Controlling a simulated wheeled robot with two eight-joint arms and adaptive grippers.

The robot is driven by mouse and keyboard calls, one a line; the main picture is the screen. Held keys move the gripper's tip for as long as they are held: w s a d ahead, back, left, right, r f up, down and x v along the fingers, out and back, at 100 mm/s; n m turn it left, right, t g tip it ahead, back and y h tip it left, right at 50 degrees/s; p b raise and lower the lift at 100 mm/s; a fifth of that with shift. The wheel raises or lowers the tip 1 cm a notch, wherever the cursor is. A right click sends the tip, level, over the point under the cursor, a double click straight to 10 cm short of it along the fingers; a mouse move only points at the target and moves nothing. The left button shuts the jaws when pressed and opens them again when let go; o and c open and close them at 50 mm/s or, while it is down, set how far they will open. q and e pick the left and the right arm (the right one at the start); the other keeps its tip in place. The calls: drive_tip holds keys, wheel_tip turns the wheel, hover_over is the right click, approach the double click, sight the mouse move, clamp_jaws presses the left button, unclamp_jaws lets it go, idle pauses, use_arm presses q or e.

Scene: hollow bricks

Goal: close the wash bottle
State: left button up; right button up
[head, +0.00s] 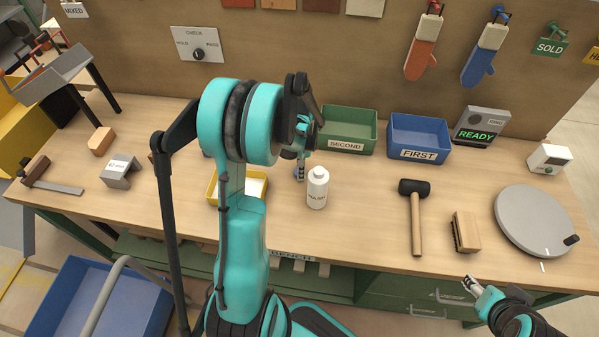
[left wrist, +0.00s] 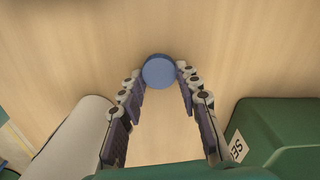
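The white wash bottle (head: 318,190) stands upright on the bench, and its narrow white top shows no cap. In the left wrist view, the bottle's pale side (left wrist: 72,138) is at the lower left. A round blue cap (left wrist: 159,71) lies on the wood between the fingertips of my left gripper (left wrist: 158,72). The fingers are apart, with a visible gap on the cap's left side; contact on the right is unclear. In the head view, my left gripper (head: 301,172) points down just behind and left of the bottle. My right gripper (head: 469,284) is at the bench's front edge, its fingers too small to judge.
A green SECOND bin (head: 346,144) and a blue FIRST bin (head: 420,154) stand behind the bottle. A yellow tray (head: 213,189) is to its left. A mallet (head: 415,210), a brush (head: 465,231) and a grey turntable (head: 530,215) are to the right.

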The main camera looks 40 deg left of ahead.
use_arm(q)
drive_tip(key=shift+c, duration=0.2)
wheel_tip(320, 180, up, 10)
drive_tip(key=p, duration=0.3)
idle(0.3)
